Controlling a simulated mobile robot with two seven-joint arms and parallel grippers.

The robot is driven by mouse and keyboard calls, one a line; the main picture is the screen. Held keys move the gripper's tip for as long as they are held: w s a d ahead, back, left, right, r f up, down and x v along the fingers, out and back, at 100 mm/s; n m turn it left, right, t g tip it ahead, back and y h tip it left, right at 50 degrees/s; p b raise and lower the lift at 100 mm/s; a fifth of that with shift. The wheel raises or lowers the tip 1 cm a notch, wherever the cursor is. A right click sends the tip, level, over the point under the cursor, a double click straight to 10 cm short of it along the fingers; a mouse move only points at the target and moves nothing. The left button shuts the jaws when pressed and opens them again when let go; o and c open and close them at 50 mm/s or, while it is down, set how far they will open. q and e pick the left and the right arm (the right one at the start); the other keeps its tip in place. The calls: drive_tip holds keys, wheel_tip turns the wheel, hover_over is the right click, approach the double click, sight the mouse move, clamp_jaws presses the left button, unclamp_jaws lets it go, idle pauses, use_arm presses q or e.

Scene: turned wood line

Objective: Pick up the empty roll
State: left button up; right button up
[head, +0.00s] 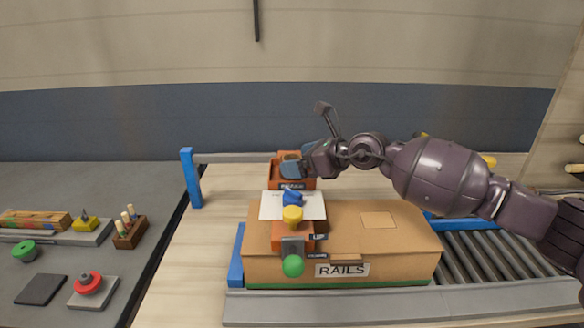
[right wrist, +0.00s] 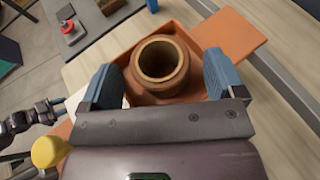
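The roll (right wrist: 160,86) is a brown, hollow, ring-topped piece. It stands upright in an orange tray (right wrist: 205,35) in the right wrist view. My right gripper (right wrist: 160,82) is open, with one blue finger on each side of the roll. A gap shows beside the roll, so the fingers do not look closed on it. In the head view my right gripper (head: 291,165) is over the orange tray (head: 275,174) behind the cardboard box, and its fingers partly hide the roll. I do not make out my left gripper in the head view.
A cardboard box (head: 395,245) labelled RAILS stands in front, with a white sheet (head: 272,206) and an orange holder with yellow and green knobs near it. A blue post (head: 190,178) is at left. A roller conveyor (head: 490,258) runs at right. Small parts lie on the grey left table.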

drive_tip(key=c, duration=0.9)
drive_tip(key=shift+o, duration=0.2)
drive_tip(key=shift+r, duration=0.15)
